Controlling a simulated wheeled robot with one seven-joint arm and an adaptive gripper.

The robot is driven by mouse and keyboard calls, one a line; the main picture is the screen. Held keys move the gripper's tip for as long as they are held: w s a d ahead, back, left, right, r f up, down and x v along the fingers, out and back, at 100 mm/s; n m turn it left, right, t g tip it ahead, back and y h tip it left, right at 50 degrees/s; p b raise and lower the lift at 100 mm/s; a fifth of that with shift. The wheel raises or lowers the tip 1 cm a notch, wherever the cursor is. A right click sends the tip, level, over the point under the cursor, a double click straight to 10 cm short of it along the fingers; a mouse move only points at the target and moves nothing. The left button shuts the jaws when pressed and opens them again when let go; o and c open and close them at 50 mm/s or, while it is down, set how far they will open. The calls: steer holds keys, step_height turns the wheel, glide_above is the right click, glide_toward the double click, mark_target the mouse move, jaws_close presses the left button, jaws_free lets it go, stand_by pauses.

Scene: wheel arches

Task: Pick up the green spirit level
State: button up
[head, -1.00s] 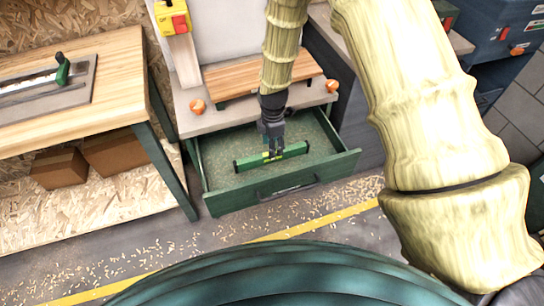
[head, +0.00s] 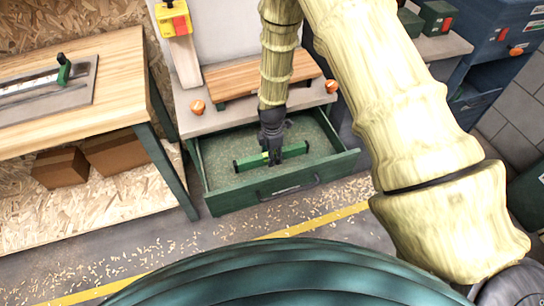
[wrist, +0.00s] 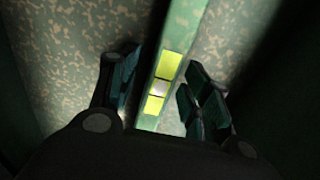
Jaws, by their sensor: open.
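The green spirit level (head: 294,150) lies in the open green drawer, running roughly left to right in the head view. My gripper (head: 272,158) is down in the drawer over the middle of the level and hides part of it. In the wrist view the level (wrist: 173,55) runs up between the two open fingers of my gripper (wrist: 160,92), with its yellow vial window between them. I cannot tell if the fingertips reach below the level's top.
The drawer (head: 330,172) is pulled out, with its front wall and side walls around the level. A wooden board (head: 235,82) lies on the bench top above, between orange knobs. A wooden table (head: 120,75) stands at the left. Shavings litter the floor.

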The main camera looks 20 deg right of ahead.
steer(key=shift+c, duration=0.4)
jaws_close()
